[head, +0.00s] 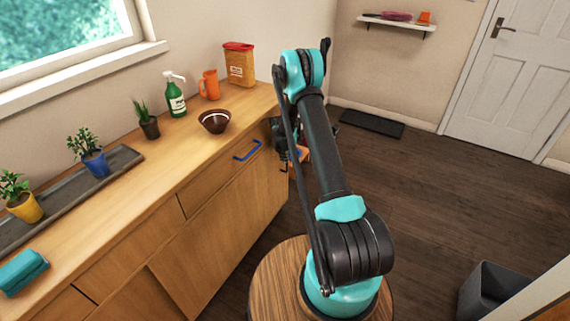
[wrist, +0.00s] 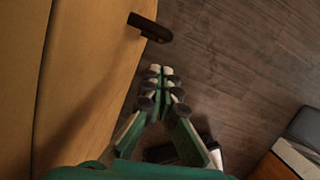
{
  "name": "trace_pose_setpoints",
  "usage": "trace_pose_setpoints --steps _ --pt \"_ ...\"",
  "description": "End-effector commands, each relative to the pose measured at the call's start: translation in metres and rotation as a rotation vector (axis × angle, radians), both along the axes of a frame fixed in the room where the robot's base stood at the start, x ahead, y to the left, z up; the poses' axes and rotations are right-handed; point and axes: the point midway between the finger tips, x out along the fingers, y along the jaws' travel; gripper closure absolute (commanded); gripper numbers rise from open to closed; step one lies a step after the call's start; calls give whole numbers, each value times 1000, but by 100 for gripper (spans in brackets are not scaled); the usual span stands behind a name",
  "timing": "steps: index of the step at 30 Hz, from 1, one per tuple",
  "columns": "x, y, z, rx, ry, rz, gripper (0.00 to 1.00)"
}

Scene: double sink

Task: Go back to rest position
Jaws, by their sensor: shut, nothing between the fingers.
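My gripper (wrist: 161,72) shows in the wrist view with its green and black fingers together and nothing between them. It hangs over the dark wood floor (wrist: 240,60), beside the wooden cabinet front (wrist: 75,80). A dark handle (wrist: 150,27) sticks out from the cabinet just beyond the fingertips, apart from them. In the head view my teal and black arm reaches up and bends down at the far end of the counter. The gripper end there is low beside the cabinet and partly hidden behind the arm.
A blue drawer handle (head: 247,151) juts out near my arm. Floor (head: 430,200) to the right is open, with a grey bin (head: 490,290).

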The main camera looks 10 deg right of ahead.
Motion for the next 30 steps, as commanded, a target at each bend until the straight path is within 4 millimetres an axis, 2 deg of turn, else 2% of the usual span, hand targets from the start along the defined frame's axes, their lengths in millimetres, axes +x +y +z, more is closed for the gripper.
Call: trace_pose_setpoints --steps 8,11,20,30 --pt "-3 1 10 3 -1 -9 100" --pt "-7 1 22 15 -8 -52 100" --pt "-41 -1 96 105 -62 -363 100" --pt "-97 -4 173 220 -120 -747 100"
